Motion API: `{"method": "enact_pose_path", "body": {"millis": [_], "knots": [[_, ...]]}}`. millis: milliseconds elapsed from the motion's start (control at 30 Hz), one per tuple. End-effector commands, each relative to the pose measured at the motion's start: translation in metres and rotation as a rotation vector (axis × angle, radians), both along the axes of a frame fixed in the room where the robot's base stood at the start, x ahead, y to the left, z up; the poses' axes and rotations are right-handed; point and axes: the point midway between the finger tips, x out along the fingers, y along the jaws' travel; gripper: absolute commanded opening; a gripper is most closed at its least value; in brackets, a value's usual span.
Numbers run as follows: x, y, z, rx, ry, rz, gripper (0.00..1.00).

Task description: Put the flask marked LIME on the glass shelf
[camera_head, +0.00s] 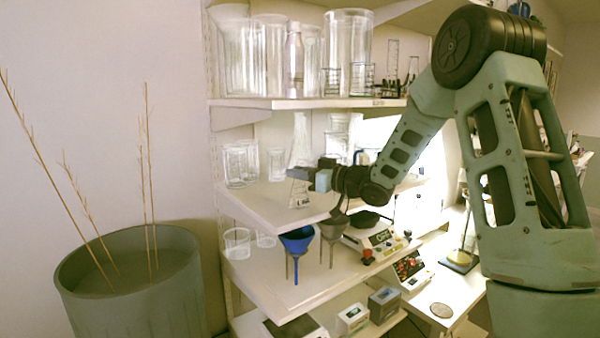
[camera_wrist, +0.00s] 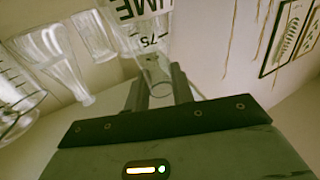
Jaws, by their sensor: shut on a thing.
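The LIME flask (camera_head: 299,196) is a small clear conical flask with dark lettering, upright below my gripper (camera_head: 302,175) at the front of the middle shelf. In the wrist view the flask (camera_wrist: 145,42) shows a white label with large dark letters, upside down, and a 75 mark. My gripper (camera_wrist: 162,88) is shut on the flask's neck. The glass shelf, the middle one (camera_head: 262,204), bears clear glassware at its back and left. I cannot tell whether the flask's base touches the shelf.
Clear beakers (camera_head: 240,163) stand left on the middle shelf, and a tall flask (camera_head: 301,140) stands behind my gripper. The upper shelf (camera_head: 290,103) holds large glass vessels. Below are a blue funnel (camera_head: 297,240) and a scale (camera_head: 375,240). A planter (camera_head: 135,290) stands at left.

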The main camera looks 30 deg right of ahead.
Motion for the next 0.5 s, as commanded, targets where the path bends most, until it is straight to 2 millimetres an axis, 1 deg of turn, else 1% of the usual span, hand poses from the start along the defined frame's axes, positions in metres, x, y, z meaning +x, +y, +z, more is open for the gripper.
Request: {"method": "enact_pose_path", "body": {"millis": [33, 67, 100, 133, 367, 500], "knots": [[0.0001, 0.0001, -0.0032, 0.0, 0.0, 0.0, 0.0], [0.0, 0.0001, -0.0023, 0.0, 0.0, 0.0, 0.29], [0.0, 0.0, -0.0018, 0.0, 0.0, 0.0, 0.4], [0.0, 0.0, -0.0017, 0.0, 0.0, 0.0, 0.46], [0.0, 0.0, -0.0015, 0.001, 0.0, 0.0, 0.46], [-0.0001, -0.0001, 0.0048, 0.0, 0.0, 0.0, 0.46]]}}
